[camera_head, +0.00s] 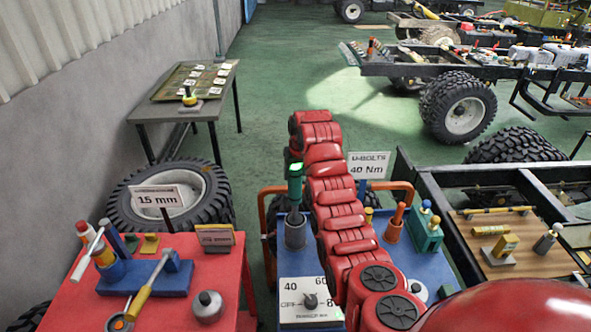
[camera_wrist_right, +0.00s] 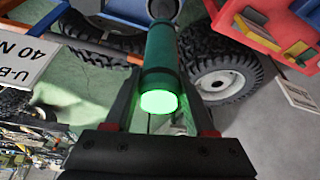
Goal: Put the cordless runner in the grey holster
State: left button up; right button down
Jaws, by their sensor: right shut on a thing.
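The cordless runner (camera_head: 295,188) is a green cylinder with a brightly glowing green top end. In the head view it stands upright directly over the grey holster (camera_head: 295,233), its lower end at the holster's mouth. How deep it sits inside I cannot tell. In the right wrist view the runner (camera_wrist_right: 162,60) lies between the fingers of my right gripper (camera_wrist_right: 163,108), its glowing end towards the camera and its far end at the grey holster (camera_wrist_right: 165,8). My right gripper is shut on the runner. In the head view my red arm hides much of that gripper. My left gripper is not in view.
The holster stands on a blue cart (camera_head: 327,262) with orange handles, beside a dial panel (camera_head: 309,301). An orange-handled tool (camera_head: 396,222) and a green block (camera_head: 424,232) stand right of my arm. A red table (camera_head: 225,273) with tools is at left.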

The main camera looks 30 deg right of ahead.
jog(key=shift+r, duration=0.1)
jog(key=shift+c, duration=1.2)
grip_release()
jog(key=b+v, duration=0.2)
jog(key=v, duration=0.3)
jog(key=p+v, duration=0.5)
jog(key=v, duration=0.2)
jog(key=shift+p, duration=0.35)
